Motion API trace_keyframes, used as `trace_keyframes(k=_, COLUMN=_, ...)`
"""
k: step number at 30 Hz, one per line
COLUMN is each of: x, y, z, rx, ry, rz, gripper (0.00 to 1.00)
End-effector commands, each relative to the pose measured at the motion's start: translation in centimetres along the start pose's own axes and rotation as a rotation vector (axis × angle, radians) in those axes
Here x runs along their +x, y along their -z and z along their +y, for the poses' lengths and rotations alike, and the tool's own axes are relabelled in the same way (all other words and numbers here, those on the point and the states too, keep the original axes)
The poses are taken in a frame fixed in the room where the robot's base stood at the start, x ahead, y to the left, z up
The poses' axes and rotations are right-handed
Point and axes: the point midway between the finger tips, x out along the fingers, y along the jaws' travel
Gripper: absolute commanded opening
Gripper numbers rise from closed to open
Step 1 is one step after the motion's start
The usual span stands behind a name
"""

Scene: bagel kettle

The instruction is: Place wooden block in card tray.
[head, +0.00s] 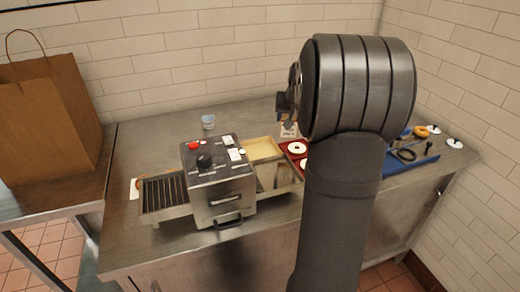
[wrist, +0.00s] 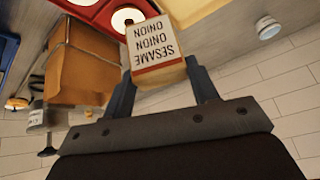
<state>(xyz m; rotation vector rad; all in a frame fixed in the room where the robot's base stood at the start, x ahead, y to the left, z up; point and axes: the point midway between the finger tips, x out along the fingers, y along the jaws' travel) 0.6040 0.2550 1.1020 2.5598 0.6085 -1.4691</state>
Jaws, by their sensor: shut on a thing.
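The wooden block (wrist: 157,45) has a pale printed label reading SESAME, ONION, ONION, upside down in the wrist view. My gripper (wrist: 160,82) is shut on it, with a dark finger on either side. In the head view the block (head: 289,130) shows small below my gripper (head: 290,108), left of my dark wrist. A shallow pale wooden tray (head: 262,148), possibly the card tray, lies behind and right of the metal machine. Part of this tray (wrist: 192,10) also shows beyond the block in the wrist view. Whether the block touches anything below is unclear.
A metal machine (head: 217,180) stands front left of the pale tray. A red tray (head: 288,144) with white rings is to its right. A blue tray (head: 415,162) is at right. A brown box (wrist: 85,72) shows in the wrist view.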

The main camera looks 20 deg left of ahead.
Motion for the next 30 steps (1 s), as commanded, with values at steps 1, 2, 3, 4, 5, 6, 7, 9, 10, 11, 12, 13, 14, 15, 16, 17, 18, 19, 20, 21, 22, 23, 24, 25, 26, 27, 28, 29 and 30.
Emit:
trace_keyframes(k=1, x=-0.1, y=-0.3, z=0.5, rx=0.007, ry=-0.005, rz=0.0, gripper=0.22)
trace_keyframes(k=2, x=-0.1, y=-0.4, z=0.6, rx=0.008, ry=-0.006, rz=0.001, gripper=0.22)
trace_keyframes(k=3, x=0.1, y=-0.5, z=0.5, rx=0.008, ry=-0.007, rz=0.0, gripper=0.22)
trace_keyframes(k=4, x=0.4, y=-0.6, z=0.2, rx=0.007, ry=-0.007, rz=0.0, gripper=0.22)
trace_keyframes(k=5, x=0.8, y=-0.6, z=-0.2, rx=0.007, ry=-0.007, rz=-0.001, gripper=0.22)
trace_keyframes(k=6, x=1.4, y=-0.6, z=-0.8, rx=0.006, ry=-0.006, rz=-0.002, gripper=0.22)
trace_keyframes(k=7, x=1.9, y=-0.6, z=-1.4, rx=0.006, ry=-0.006, rz=-0.002, gripper=0.22)
trace_keyframes(k=9, x=3.2, y=-0.7, z=-2.8, rx=0.004, ry=-0.006, rz=-0.003, gripper=0.22)
trace_keyframes(k=10, x=3.8, y=-0.7, z=-3.5, rx=0.005, ry=-0.005, rz=-0.003, gripper=0.22)
trace_keyframes(k=11, x=4.3, y=-0.7, z=-4.1, rx=0.005, ry=-0.005, rz=-0.003, gripper=0.22)
trace_keyframes(k=12, x=5.0, y=-0.6, z=-4.8, rx=0.004, ry=-0.006, rz=-0.001, gripper=0.22)
trace_keyframes(k=13, x=5.6, y=-0.7, z=-5.5, rx=0.005, ry=-0.006, rz=-0.002, gripper=0.22)
trace_keyframes(k=14, x=6.1, y=-0.7, z=-6.0, rx=0.005, ry=-0.006, rz=-0.002, gripper=0.22)
trace_keyframes(k=15, x=6.7, y=-0.7, z=-6.7, rx=0.005, ry=-0.006, rz=-0.002, gripper=0.22)
trace_keyframes(k=16, x=7.2, y=-0.7, z=-7.2, rx=0.005, ry=-0.006, rz=-0.001, gripper=0.22)
trace_keyframes(k=17, x=7.5, y=-0.6, z=-7.6, rx=0.007, ry=-0.006, rz=0.0, gripper=0.22)
trace_keyframes(k=18, x=8.0, y=-0.6, z=-8.0, rx=0.006, ry=-0.007, rz=0.0, gripper=0.22)
trace_keyframes(k=19, x=8.3, y=-0.6, z=-8.3, rx=0.006, ry=-0.007, rz=0.0, gripper=0.22)
trace_keyframes(k=20, x=8.5, y=-0.6, z=-8.6, rx=0.007, ry=-0.007, rz=0.0, gripper=0.22)
trace_keyframes(k=21, x=8.7, y=-0.6, z=-8.8, rx=0.007, ry=-0.007, rz=0.0, gripper=0.22)
trace_keyframes(k=22, x=8.8, y=-0.6, z=-8.9, rx=0.008, ry=-0.007, rz=0.0, gripper=0.22)
trace_keyframes(k=23, x=8.9, y=-0.6, z=-9.0, rx=0.008, ry=-0.007, rz=0.001, gripper=0.22)
trace_keyframes(k=24, x=9.1, y=-0.7, z=-9.1, rx=0.009, ry=-0.008, rz=0.0, gripper=0.22)
trace_keyframes(k=25, x=9.2, y=-0.8, z=-9.1, rx=0.009, ry=-0.008, rz=0.0, gripper=0.22)
trace_keyframes(k=26, x=9.5, y=-0.9, z=-9.0, rx=0.009, ry=-0.008, rz=0.0, gripper=0.22)
trace_keyframes(k=27, x=9.9, y=-1.2, z=-9.0, rx=0.01, ry=-0.008, rz=-0.001, gripper=0.22)
trace_keyframes(k=28, x=10.2, y=-1.4, z=-8.9, rx=0.01, ry=-0.008, rz=-0.002, gripper=0.22)
trace_keyframes(k=29, x=10.6, y=-1.6, z=-8.9, rx=0.01, ry=-0.008, rz=-0.002, gripper=0.22)
trace_keyframes(k=30, x=11.2, y=-2.0, z=-8.8, rx=0.009, ry=-0.008, rz=-0.002, gripper=0.22)
